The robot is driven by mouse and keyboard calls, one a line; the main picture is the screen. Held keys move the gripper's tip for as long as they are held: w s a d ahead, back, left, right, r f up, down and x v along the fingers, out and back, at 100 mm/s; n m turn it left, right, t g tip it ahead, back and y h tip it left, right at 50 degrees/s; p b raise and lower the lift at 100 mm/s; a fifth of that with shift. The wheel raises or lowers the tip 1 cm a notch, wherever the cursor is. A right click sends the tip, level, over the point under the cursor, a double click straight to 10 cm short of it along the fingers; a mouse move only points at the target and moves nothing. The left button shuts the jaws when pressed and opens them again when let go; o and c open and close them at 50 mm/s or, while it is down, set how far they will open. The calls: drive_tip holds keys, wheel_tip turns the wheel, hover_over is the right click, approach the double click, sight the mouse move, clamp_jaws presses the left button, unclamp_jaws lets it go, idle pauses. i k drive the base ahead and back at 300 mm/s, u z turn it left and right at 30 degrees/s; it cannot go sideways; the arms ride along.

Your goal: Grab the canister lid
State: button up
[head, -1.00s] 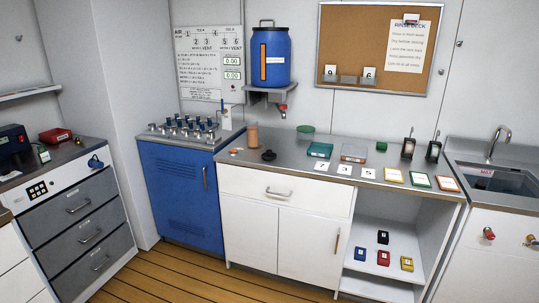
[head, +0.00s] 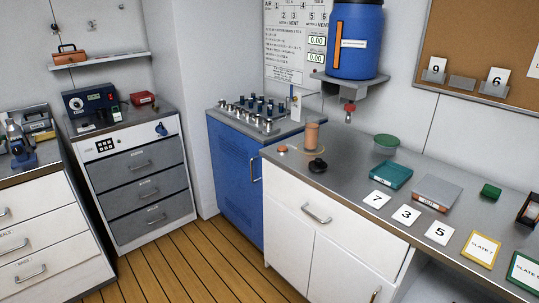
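A small dark round piece with a knob (head: 317,166) lies on the grey counter (head: 345,185); it may be the canister lid, but I cannot be sure. Behind it stands an upright orange-brown cylinder (head: 312,134), which may be the canister. A green-rimmed round container (head: 386,143) stands further right near the wall. My gripper is not in view.
A blue barrel (head: 356,40) sits on a wall shelf above the counter. A teal box (head: 391,175), a grey box (head: 437,192) and number cards (head: 407,215) lie to the right. A blue cabinet (head: 234,165) adjoins at left. Wooden floor (head: 180,265) in front is clear.

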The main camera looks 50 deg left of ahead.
sight(318, 165)
drive_tip(key=u, duration=0.85)
drive_tip(key=i, duration=0.75)
drive_tip(key=u, duration=0.85)
